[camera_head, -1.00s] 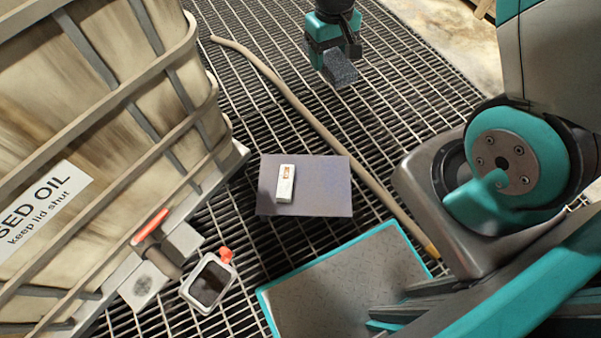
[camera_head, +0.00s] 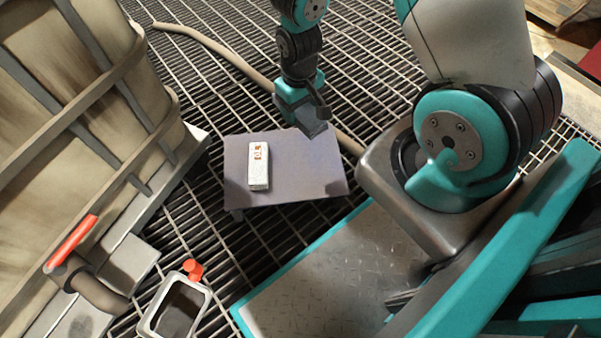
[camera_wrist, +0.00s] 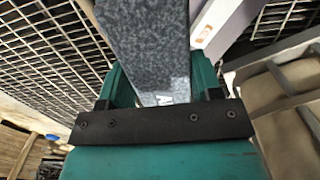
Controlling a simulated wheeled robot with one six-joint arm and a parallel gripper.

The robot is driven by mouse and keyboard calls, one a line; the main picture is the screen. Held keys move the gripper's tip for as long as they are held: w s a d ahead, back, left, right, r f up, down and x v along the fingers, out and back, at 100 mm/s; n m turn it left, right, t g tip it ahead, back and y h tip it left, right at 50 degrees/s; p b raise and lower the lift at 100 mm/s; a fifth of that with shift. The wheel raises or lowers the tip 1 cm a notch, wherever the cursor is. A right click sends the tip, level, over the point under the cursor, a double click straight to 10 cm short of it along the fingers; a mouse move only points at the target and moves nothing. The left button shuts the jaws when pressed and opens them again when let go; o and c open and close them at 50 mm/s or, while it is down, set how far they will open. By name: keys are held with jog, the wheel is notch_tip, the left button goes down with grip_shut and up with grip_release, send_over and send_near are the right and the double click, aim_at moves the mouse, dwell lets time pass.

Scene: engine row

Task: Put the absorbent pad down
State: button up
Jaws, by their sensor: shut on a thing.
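My gripper (camera_head: 304,108) is shut on the absorbent pad (camera_head: 311,129), a dark grey speckled block. In the head view the pad is at the back right edge of a low grey-purple platform (camera_head: 292,182); I cannot tell whether it touches the top. In the wrist view the pad (camera_wrist: 148,45) extends out from between the teal jaws, with a small white mark near its base. A white box with an orange label (camera_head: 259,166) lies on the left half of the platform.
A stained tank in a grey cage (camera_head: 70,90) stands at the left, with a red-handled valve (camera_head: 72,240). An open-topped container (camera_head: 176,308) is below it. A hose (camera_head: 215,52) runs over the grating behind the platform. The platform's right half is bare.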

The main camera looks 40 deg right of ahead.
aim_at(301, 164)
jog(key=f+b, duration=1.1)
jog(key=f, duration=1)
jog(key=shift+s+f+b, duration=0.2)
jog(key=shift+b, duration=0.15)
